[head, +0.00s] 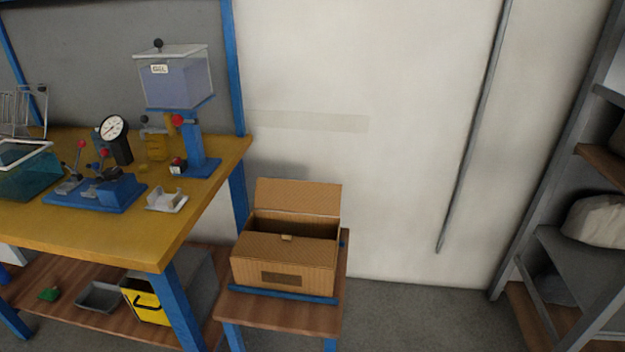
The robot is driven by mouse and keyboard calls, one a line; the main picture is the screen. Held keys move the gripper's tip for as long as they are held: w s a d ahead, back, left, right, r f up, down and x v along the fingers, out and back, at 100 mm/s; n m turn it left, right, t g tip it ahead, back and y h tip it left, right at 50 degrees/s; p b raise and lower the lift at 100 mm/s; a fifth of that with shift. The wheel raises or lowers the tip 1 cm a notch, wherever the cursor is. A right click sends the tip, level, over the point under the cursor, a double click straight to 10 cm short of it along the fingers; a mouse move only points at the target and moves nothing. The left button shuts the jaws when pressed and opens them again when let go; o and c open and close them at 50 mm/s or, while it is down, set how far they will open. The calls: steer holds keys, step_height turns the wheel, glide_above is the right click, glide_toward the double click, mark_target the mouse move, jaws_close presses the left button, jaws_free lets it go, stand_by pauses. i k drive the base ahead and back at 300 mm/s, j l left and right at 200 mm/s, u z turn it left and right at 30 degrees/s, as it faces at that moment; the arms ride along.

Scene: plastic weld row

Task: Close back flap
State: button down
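A brown cardboard box (250,276) sits on a small wooden stand in the lower middle of the head view. Its back flap (298,197) stands raised, leaning slightly back towards the wall. The front flap (284,248) lies folded inward over the front part of the opening, with a small tab at its middle edge. A dark gap shows between the two flaps, and what is inside the box cannot be made out. My gripper is not in view.
The stand (270,314) has a blue strip along its front. A yellow-topped workbench (120,237) with fixtures and a hopper (175,80) stands to the left. A grey shelf rack (575,255) is at the right. Floor between stand and rack is clear.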

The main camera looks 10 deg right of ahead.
mark_target(314, 197)
steer(key=i+l, duration=0.2)
steer(key=l, duration=0.15)
steer(key=i+l+u, duration=0.15)
steer(key=l, duration=0.2)
steer(key=i+l, duration=0.15)
steer(key=l, duration=0.25)
steer(key=i+l+u, duration=0.1)
steer(key=l, duration=0.25)
steer(key=i+l, duration=0.2)
steer(key=l, duration=0.2)
steer(key=i+l+u, duration=0.15)
steer(key=l, duration=0.25)
steer(key=i+l, duration=0.1)
steer(key=l, duration=0.3)
steer(key=i+l+u, duration=0.1)
steer(key=l, duration=0.3)
steer(key=i+l, duration=0.2)
